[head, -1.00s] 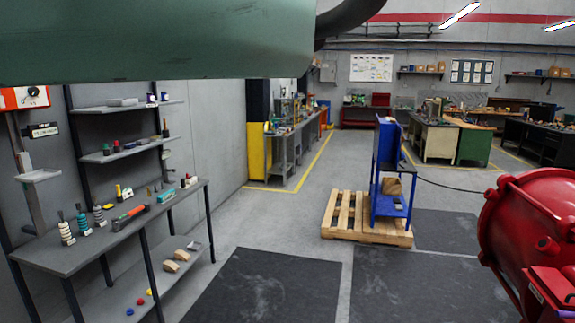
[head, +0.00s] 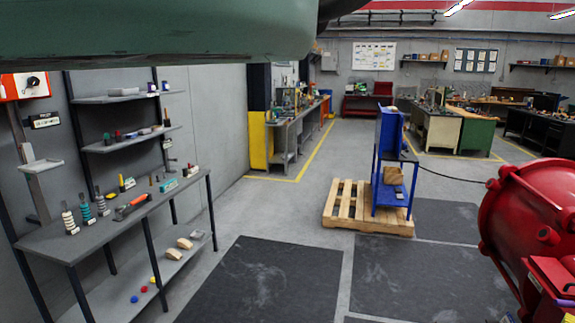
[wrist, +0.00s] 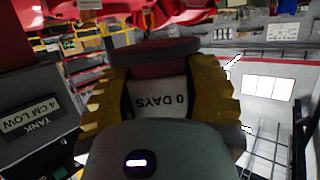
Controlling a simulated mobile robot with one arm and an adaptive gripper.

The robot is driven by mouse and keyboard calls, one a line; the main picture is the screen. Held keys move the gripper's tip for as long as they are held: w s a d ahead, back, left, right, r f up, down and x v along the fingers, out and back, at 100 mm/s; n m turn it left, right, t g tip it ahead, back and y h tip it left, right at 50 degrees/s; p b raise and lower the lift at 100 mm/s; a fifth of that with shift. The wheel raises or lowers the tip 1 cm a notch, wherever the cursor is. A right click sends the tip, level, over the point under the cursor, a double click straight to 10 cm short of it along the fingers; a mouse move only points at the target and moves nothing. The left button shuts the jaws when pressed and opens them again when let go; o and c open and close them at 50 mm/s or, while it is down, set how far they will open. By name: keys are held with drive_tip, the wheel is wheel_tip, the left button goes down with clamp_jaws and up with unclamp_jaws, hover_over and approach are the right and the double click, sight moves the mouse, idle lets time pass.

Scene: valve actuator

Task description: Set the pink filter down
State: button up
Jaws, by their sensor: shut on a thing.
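In the wrist view my gripper (wrist: 157,75) has its two yellow fingers closed on either side of a thing. This thing has a dark reddish-pink rounded cap (wrist: 152,48) and a white face marked "0 DAYS" between the fingers; I take it to be the pink filter. Its lower part is hidden behind the grey gripper body. Neither the gripper nor the filter shows in the head view, where a green part of my own arm crosses the top. No surface is seen touching the filter.
A grey workbench (head: 95,240) at left holds striped stacks and tools, with wall shelves (head: 130,140) above. A wooden pallet (head: 345,205) carries a blue stand (head: 390,150). A large red vessel (head: 535,220) stands at right. The floor between has dark mats (head: 265,285).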

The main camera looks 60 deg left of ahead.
drive_tip(key=s+r+p, duration=0.3)
drive_tip(key=r+p, duration=0.3)
drive_tip(key=p, duration=0.1)
drive_tip(key=s+r+p, duration=0.3)
drive_tip(key=r+p, duration=0.4)
drive_tip(key=shift+s+d+r, duration=0.3)
drive_tip(key=shift+s, duration=0.05)
drive_tip(key=shift+f, duration=0.1)
